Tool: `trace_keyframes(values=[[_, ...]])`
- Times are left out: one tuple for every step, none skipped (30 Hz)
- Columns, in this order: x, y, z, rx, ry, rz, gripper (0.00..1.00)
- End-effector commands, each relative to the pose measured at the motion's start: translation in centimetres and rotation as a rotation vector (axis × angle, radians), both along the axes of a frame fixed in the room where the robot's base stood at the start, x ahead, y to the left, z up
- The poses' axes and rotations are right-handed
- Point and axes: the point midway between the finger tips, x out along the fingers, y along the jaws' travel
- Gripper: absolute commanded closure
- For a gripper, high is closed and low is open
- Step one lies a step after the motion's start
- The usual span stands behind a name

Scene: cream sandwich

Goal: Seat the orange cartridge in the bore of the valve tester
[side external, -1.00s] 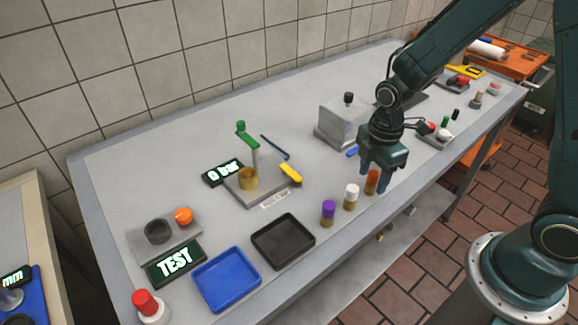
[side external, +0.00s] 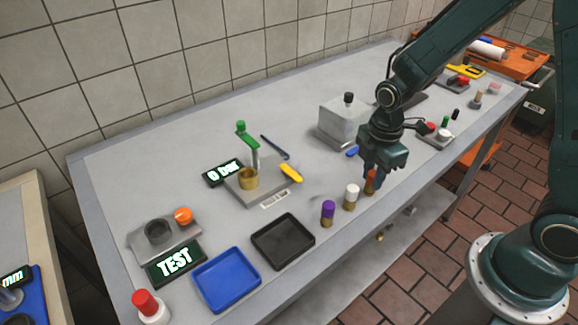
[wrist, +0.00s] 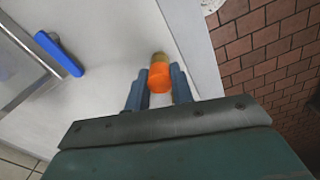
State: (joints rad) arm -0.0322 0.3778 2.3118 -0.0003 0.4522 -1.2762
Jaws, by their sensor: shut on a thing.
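The orange cartridge (side external: 370,187) has an orange top and a brass lower part; it stands on the bench near the front edge. My gripper (side external: 375,178) is around it from above, its fingers shut on the orange top. In the wrist view the cartridge (wrist: 160,77) shows between the two fingers (wrist: 159,88). The valve tester (side external: 262,186) is a grey block to the left, with a brass cylinder (side external: 249,179) on it, a green-topped lever and a yellow handle. The inside of the bore is too small to make out.
White-topped (side external: 351,194) and purple-topped (side external: 328,211) cartridges stand left of my gripper. A black tray (side external: 283,241) and a blue tray (side external: 226,279) lie further left. A grey box (side external: 341,122) and a blue piece (side external: 352,152) are behind. The bench between gripper and tester is clear.

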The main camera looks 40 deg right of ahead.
Motion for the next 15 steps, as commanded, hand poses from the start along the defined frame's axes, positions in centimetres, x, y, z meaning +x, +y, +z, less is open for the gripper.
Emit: trace_keyframes(values=[[0.0,0.0,0.0,0.0,-0.001,0.0,1.0],[0.0,0.0,0.1,0.0,-0.001,0.0,1.0],[0.0,0.0,0.1,0.0,-0.001,0.0,1.0],[0.0,0.0,0.2,0.0,-0.001,0.0,1.0],[0.1,0.0,0.3,0.0,-0.002,0.0,1.0],[0.1,0.0,0.5,0.0,-0.003,0.0,1.0],[0.1,0.0,0.6,0.0,-0.003,0.0,1.0],[0.1,0.0,0.8,0.0,-0.004,0.0,1.0],[0.1,0.0,1.0,0.0,-0.003,0.0,1.0],[0.1,0.0,1.2,0.0,-0.003,0.0,1.0],[0.1,0.0,1.5,0.0,-0.004,0.0,1.0],[0.1,0.0,1.8,0.0,-0.005,0.0,1.0],[0.1,0.0,2.2,0.0,-0.005,0.0,1.0],[0.1,0.0,2.5,0.0,-0.005,0.0,1.0],[0.1,0.0,2.9,0.0,-0.005,0.0,1.0]])
